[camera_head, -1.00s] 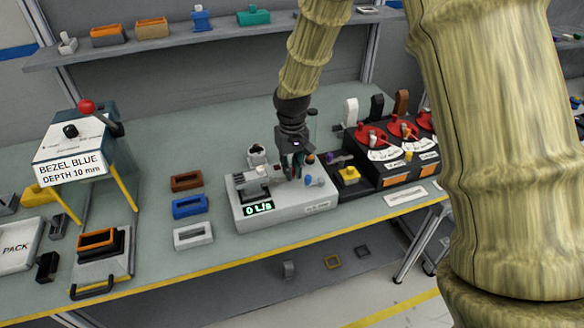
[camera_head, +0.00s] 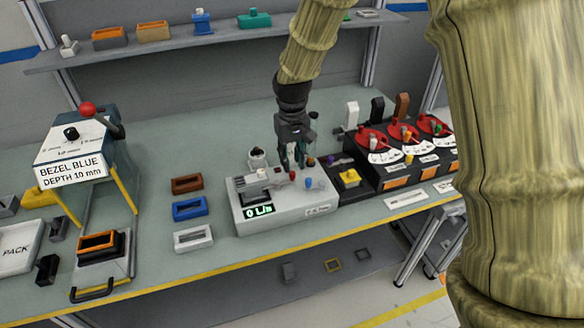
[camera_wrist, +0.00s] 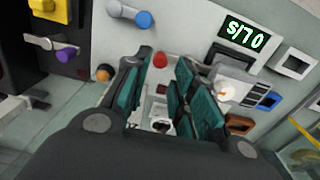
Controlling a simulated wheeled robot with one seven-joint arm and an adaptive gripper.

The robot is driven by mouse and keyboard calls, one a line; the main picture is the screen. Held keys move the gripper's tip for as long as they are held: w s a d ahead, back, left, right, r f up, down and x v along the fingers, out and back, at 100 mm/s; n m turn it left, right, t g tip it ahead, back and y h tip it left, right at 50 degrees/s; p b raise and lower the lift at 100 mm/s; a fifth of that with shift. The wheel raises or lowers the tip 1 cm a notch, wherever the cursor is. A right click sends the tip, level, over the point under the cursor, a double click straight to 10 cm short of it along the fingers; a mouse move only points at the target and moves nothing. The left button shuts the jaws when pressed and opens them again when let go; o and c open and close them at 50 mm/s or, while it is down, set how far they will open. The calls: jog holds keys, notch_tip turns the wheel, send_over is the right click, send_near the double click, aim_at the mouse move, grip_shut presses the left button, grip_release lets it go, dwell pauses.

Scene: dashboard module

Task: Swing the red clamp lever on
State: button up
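The grey module box (camera_head: 280,212) stands on the bench with a lit display (camera_head: 258,211) reading 0 L/s. The red lever knob (camera_head: 293,175) sits on its top, and also shows in the wrist view (camera_wrist: 160,60); most of its arm is hidden. A blue knob (camera_head: 308,183) on a pale lever is beside it, also in the wrist view (camera_wrist: 143,19). My gripper (camera_head: 293,165) hangs just behind and above the red knob. In the wrist view its teal fingers (camera_wrist: 160,90) are apart, with nothing visibly held; the red knob shows beyond the gap.
Coloured bezels (camera_head: 189,208) lie to the left. A press with a red ball handle (camera_head: 87,107) stands farther left. Bench between bezels and press is fairly clear.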

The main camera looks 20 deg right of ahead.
notch_tip(320, 180, up, 8)
jog(key=shift+f, duration=0.25)
jog(key=shift+a, duration=0.1)
